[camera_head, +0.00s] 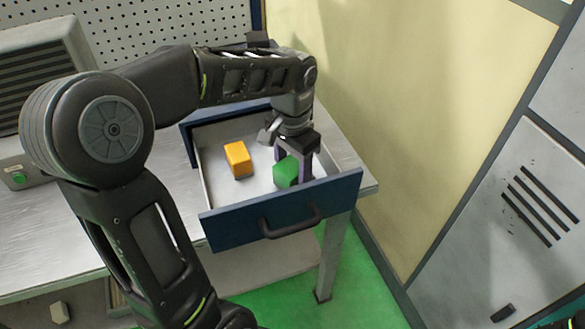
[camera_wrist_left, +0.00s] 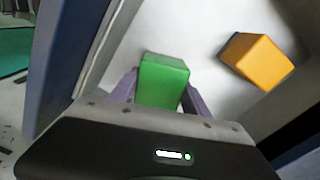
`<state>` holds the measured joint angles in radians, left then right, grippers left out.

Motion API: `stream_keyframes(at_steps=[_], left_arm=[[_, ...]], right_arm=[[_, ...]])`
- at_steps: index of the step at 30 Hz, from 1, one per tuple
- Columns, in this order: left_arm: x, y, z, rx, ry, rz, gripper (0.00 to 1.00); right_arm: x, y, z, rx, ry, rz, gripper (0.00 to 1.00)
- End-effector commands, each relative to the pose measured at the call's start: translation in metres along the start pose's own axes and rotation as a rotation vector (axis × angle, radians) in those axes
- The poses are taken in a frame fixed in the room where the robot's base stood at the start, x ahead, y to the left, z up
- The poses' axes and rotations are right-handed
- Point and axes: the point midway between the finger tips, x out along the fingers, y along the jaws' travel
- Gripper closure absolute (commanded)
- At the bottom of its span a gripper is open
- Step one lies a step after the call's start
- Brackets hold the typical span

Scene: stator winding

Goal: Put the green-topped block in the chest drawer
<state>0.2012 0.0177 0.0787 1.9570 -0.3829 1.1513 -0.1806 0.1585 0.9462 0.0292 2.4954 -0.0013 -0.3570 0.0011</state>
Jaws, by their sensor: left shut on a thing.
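The green-topped block (camera_head: 286,172) is inside the open chest drawer (camera_head: 281,209), near its right end. My left gripper (camera_head: 296,174) reaches down into the drawer and is shut on the block. In the left wrist view the block (camera_wrist_left: 163,81) sits between the two purple fingers of my left gripper (camera_wrist_left: 160,92). Whether the block touches the drawer floor I cannot tell. My right gripper is not in view.
An orange-topped block (camera_head: 238,158) lies in the drawer to the left of the green one; it also shows in the left wrist view (camera_wrist_left: 258,62). The drawer's front panel has a dark handle (camera_head: 292,222). A yellow wall (camera_head: 375,120) stands to the right of the bench.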

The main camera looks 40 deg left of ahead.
Motion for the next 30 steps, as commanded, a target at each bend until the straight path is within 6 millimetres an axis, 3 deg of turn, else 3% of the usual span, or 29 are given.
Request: stream_keyframes(at_steps=[9, 10, 15, 18, 30], left_arm=[[0.004, 0.000, 0.000, 0.001, 0.001, -0.001, 1.00], [0.003, 0.000, 0.000, 0.001, 0.000, 0.000, 0.43], [0.002, 0.000, 0.000, 0.001, 0.000, 0.000, 0.29], [0.002, 0.000, 0.000, 0.001, 0.000, 0.000, 0.24], [-0.008, 0.000, -0.001, 0.001, 0.002, -0.001, 0.24]], right_arm=[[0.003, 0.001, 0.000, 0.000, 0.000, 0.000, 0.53], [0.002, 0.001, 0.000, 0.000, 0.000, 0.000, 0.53], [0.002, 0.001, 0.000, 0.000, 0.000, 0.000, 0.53], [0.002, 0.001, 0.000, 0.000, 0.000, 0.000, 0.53], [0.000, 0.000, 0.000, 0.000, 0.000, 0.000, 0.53]])
